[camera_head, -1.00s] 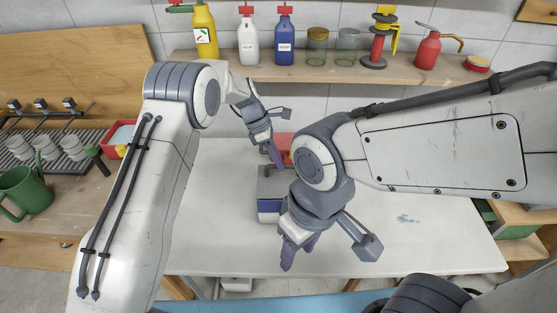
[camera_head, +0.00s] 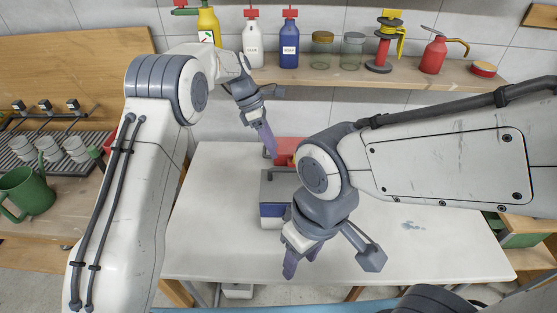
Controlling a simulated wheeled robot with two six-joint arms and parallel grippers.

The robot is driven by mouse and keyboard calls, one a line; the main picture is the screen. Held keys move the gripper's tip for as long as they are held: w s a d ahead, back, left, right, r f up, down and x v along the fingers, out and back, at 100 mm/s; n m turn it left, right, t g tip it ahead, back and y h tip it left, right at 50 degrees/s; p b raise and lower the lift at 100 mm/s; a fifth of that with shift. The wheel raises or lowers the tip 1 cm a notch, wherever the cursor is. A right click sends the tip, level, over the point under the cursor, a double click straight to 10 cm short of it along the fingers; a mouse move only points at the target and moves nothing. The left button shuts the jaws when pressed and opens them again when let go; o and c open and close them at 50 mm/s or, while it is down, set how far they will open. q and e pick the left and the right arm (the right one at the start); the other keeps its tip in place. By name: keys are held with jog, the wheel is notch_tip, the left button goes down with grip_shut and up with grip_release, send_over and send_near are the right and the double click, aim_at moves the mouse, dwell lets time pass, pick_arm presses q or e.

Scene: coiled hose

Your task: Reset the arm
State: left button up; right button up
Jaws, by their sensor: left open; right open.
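My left gripper (camera_head: 266,138) is open and empty, pointing down over the back of the white table (camera_head: 215,235). My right gripper (camera_head: 298,255) is open and empty above the front middle of the table, pointing down. A grey and blue box (camera_head: 271,214) stands on the table, partly hidden behind my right gripper and wrist. A red object (camera_head: 286,148) stands behind it, partly hidden by my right arm. No coiled hose can be made out on the table.
A wooden shelf (camera_head: 400,75) on the wall holds a yellow bottle (camera_head: 208,26), a blue bottle (camera_head: 289,42), jars, a red spool stand and a red oil can (camera_head: 433,55). A green watering can (camera_head: 26,192) stands at left. The table's right side is mostly clear.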

pick_arm(q)
jog(key=s+d+r+m+y, duration=0.1)
jog(key=s+r+m, duration=0.45)
jog(key=s, duration=0.25)
jog(key=s+d+r+m+y, duration=0.1)
jog(key=s+r+m, duration=0.3)
jog(key=s+m, duration=0.3)
jog(key=s+a+f+m+t, duration=0.1)
jog(key=s+a+m, duration=0.2)
jog(key=s+m, duration=0.3)
jog(key=s+a+f+m+t+y, duration=0.1)
jog(key=s+a+m, duration=0.3)
jog(key=s, duration=1.1)
jog(key=f+m, duration=0.1)
jog(key=m, duration=0.2)
jog(key=shift+a+f, duration=0.15)
jog(key=shift+f, duration=0.1)
